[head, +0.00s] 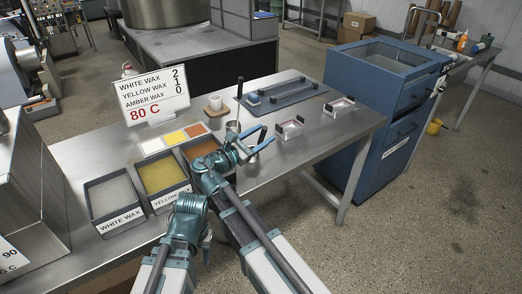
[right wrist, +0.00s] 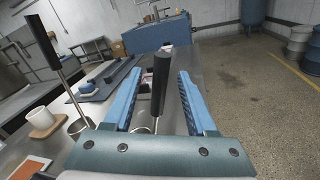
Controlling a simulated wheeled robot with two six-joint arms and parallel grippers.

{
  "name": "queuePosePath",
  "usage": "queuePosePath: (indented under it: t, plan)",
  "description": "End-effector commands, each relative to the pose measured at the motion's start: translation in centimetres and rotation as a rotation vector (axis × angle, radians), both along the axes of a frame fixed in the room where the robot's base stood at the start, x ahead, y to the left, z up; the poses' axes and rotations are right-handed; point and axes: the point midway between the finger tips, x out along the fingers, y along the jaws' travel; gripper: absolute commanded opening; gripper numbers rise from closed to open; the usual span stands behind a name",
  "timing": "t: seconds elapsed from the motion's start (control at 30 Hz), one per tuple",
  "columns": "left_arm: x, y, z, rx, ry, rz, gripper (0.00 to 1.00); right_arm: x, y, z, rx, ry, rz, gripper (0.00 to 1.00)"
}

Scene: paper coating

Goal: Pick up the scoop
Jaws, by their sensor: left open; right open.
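In the right wrist view a scoop's upright black handle (right wrist: 160,82) stands between the spread fingers of my right gripper (right wrist: 165,100), with a small gap on each side. Its lower end is partly hidden by the gripper. A second black handle (right wrist: 41,44) on a thin metal rod stands in a metal cup (right wrist: 78,128) to the left; it also shows in the head view (head: 239,90). My right gripper (head: 254,142) is open above the table. My left gripper (head: 206,252) is low at the front, mostly hidden by its arm, and holds nothing I can see.
Bins of white wax (head: 113,197), yellow wax (head: 160,173) and amber wax (head: 203,150) line the table's front. A blue cabinet (head: 365,130) stands right.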

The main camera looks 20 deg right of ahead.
Motion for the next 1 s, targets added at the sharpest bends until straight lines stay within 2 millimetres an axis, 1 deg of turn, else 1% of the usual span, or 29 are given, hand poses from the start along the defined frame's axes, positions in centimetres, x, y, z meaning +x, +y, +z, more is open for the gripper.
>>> queuePosePath:
  t: [0.27, 0.3, 0.37, 0.4, 0.47, 0.5, 0.6, 1.0]
  plan:
    - [-0.02, 0.02, -0.03, 0.0, 0.0, 0.0, 0.47, 0.09, 0.15, -0.03, 0.0, 0.0, 0.0, 0.57]
    - [-0.02, 0.02, -0.03, 0.0, 0.0, 0.0, 0.47, 0.1, 0.14, -0.03, 0.0, 0.0, 0.0, 0.54]
    - [-0.02, 0.01, -0.03, 0.0, 0.0, 0.0, 0.47, 0.09, 0.14, -0.03, 0.0, 0.0, 0.0, 0.43]
    - [-0.01, 0.01, -0.03, 0.0, 0.0, 0.0, 0.47, 0.1, 0.13, -0.03, 0.0, 0.0, 0.0, 0.36]
    - [-0.01, 0.01, -0.03, 0.0, 0.0, 0.0, 0.47, 0.09, 0.13, -0.02, 0.0, 0.0, 0.0, 0.25]
    - [-0.01, 0.01, -0.03, 0.0, 0.0, 0.0, 0.47, 0.09, 0.13, -0.02, 0.0, 0.0, 0.0, 0.18]
    - [-0.01, 0.01, -0.03, 0.0, 0.0, 0.0, 0.47, 0.09, 0.13, -0.02, 0.0, 0.0, 0.0, 0.0]
    - [-0.01, 0.01, -0.02, 0.0, 0.0, 0.0, 0.47, 0.1, 0.12, -0.02, 0.0, 0.0, 0.0, 0.0]
